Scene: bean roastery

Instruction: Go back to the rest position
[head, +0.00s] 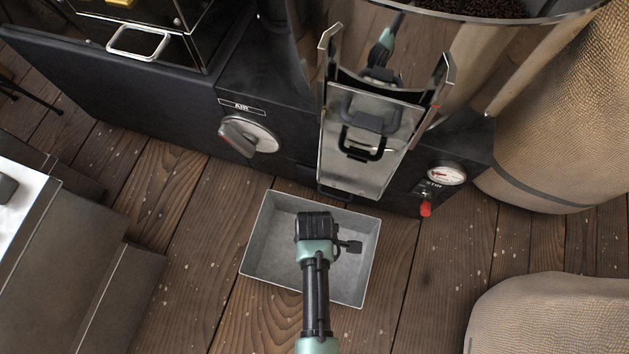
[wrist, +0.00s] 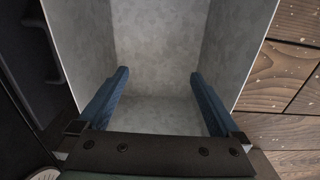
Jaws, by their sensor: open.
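My gripper (wrist: 158,82) is open and empty in the wrist view, its two blue fingers spread apart. Below it in that view is the inside of a grey metal bin (wrist: 160,30). In the head view my arm reaches up from the bottom edge, and its end is over the same open bin (head: 262,240) on the wooden floor. The fingertips are hidden in the head view by my wrist. The part of the bin that shows looks empty.
A black roaster stands behind the bin, with a steel chute (head: 365,160), an air knob (head: 248,136), a gauge (head: 446,174) and a red-tipped stir switch (head: 426,208). Burlap sacks (head: 560,315) stand at the right. A grey stepped unit (head: 70,270) is at the left.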

